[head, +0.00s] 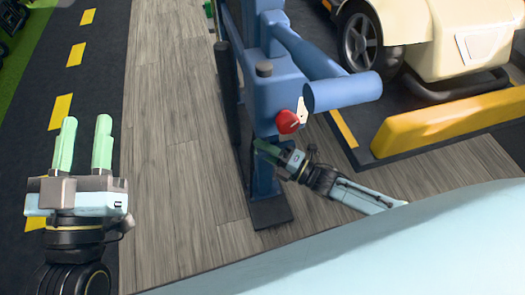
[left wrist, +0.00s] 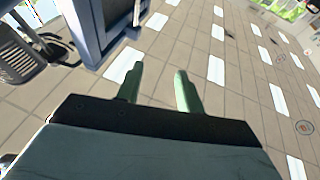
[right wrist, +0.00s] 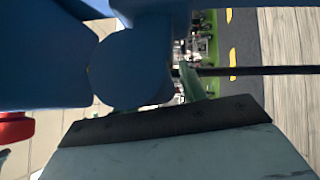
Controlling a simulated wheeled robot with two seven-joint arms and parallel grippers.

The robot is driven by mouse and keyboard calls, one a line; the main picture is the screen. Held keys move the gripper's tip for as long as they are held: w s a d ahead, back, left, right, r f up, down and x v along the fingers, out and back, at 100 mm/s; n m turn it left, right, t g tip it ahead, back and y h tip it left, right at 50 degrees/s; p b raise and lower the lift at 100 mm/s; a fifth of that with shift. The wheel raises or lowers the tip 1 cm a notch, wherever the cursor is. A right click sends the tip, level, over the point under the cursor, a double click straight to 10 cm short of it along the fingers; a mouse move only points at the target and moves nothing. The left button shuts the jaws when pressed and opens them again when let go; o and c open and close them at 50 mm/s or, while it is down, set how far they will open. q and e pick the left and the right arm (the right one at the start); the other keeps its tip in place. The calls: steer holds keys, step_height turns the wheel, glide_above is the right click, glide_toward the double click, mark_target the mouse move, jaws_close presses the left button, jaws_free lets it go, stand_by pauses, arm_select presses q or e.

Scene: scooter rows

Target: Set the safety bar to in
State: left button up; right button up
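A blue metal post assembly (head: 272,98) stands on the wooden floor in the head view. Which part is the safety bar I cannot tell for certain. My right gripper (head: 262,150) is at the post, just below the red knob. In the right wrist view a blue rounded part (right wrist: 135,65) hides one finger, so its opening does not show. My left gripper (head: 84,130) is open and empty, left of the post, over the floor.
A cream vehicle (head: 450,40) with a dark wheel stands at the back right, behind a yellow barrier (head: 445,125). A dark road strip (head: 95,75) with yellow dashes runs along the left. The wooden floor (head: 170,100) left of the post is clear.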

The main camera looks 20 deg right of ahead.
steer(key=shift+o, duration=0.5)
steer(key=shift+s+d, duration=0.1)
steer(key=shift+s, duration=0.1)
arm_select(q)
step_height(320, 180, down, 10)
steer(key=a+g+y+p, duration=0.1)
steer(key=g+y+p, duration=0.1)
steer(key=g, duration=0.4)
steer(key=shift+a+g, duration=0.3)
steer(key=shift+a, duration=0.1)
arm_select(e)
steer(key=v, duration=1.3)
steer(key=shift+s, duration=0.1)
